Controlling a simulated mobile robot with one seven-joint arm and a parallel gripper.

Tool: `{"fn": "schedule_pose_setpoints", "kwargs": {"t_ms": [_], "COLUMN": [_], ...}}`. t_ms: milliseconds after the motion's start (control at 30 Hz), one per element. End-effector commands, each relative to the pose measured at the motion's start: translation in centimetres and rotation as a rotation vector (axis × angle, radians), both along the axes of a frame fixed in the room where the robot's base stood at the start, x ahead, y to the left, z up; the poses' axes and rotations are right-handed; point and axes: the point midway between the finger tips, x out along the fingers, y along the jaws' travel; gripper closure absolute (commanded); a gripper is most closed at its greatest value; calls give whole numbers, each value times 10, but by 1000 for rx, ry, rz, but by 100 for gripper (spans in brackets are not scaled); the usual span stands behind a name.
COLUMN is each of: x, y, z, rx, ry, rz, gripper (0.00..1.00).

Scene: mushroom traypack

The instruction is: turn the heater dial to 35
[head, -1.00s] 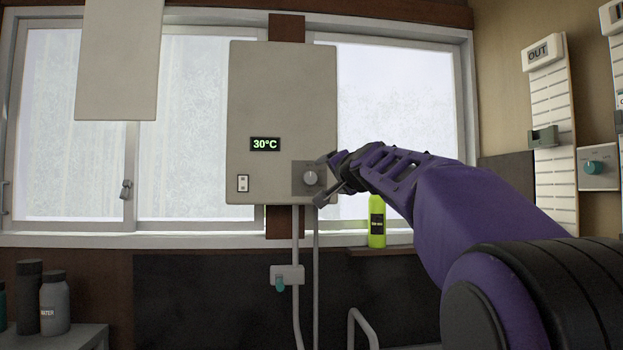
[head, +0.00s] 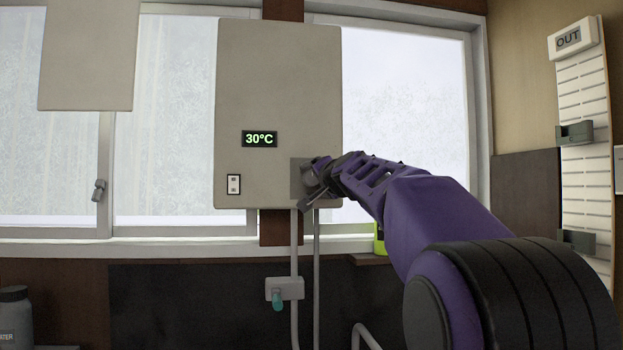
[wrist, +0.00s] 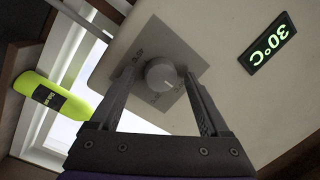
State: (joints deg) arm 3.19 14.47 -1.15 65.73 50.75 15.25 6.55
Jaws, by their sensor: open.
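The heater (head: 275,80) is a pale grey box on the wall in front of the window. Its green display (head: 260,139) reads 30°C, and the display also shows in the wrist view (wrist: 269,43). The round grey dial (wrist: 161,75) sits on a darker square plate (wrist: 150,38) at the heater's lower right. My gripper (head: 311,186) is at the dial and hides most of it in the head view. In the wrist view my gripper (wrist: 163,92) is open, with one finger on each side of the dial and gaps visible between.
A white switch (head: 234,184) is on the heater's lower left. Pipes (head: 316,265) and a teal-handled valve (head: 282,290) are below it. A yellow-green bottle (wrist: 50,95) stands on the sill by the heater. A grey panel (head: 90,55) hangs at the upper left.

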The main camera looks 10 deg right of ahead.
Motion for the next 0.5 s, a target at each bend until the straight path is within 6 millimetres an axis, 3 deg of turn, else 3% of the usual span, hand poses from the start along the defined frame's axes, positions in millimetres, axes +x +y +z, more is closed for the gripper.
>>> {"fn": "schedule_pose_setpoints", "kwargs": {"t_ms": [233, 500], "x": [0, 0], "y": [0, 0], "z": [0, 0], "rx": [0, 0], "ry": [-1, -1], "rz": [-1, -1], "gripper": [20, 69]}}
